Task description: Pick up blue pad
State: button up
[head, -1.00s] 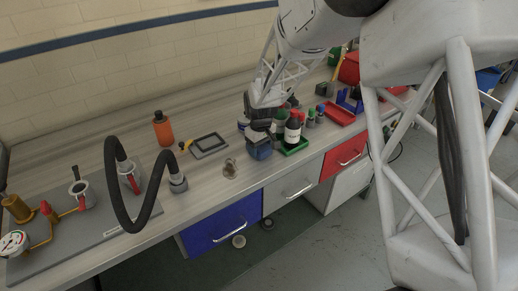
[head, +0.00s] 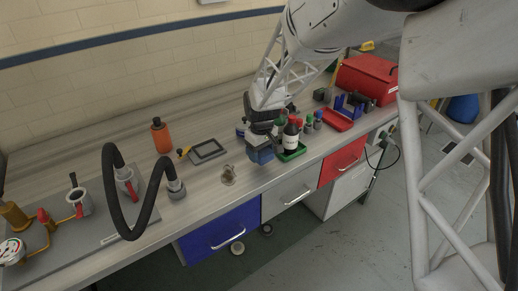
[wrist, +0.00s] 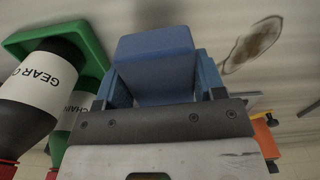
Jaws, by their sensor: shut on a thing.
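The blue pad (head: 261,153) is a small blue block held at the end of my gripper (head: 260,146), above the bench near its front edge. In the wrist view the blue pad (wrist: 155,60) sits between the two blue fingers of my gripper (wrist: 160,82), which is shut on it. A gap between the pad and the bench seems to show, but its height is hard to tell.
A brown stain (head: 228,174), a grey frame (head: 208,151) and an orange bottle (head: 161,136) are to the left. A black hose (head: 140,225) arches farther left.

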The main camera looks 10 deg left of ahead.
jog(key=s+d+r, duration=0.1)
jog(key=s+d, duration=0.4)
jog(key=s, duration=0.6)
jog(key=shift+s, duration=0.15)
dwell(0.3)
jog(key=o, duration=0.3)
jog(key=shift+c, duration=1.2)
jog(key=w+a+r, duration=0.1)
jog(key=w+a, duration=0.3)
jog(key=a, duration=0.5)
jog(key=w+a+r, duration=0.2)
jog(key=w+a, duration=0.2)
jog(key=a, duration=0.5)
jog(key=shift+w+a, duration=0.15)
jog(key=shift+w, duration=0.1)
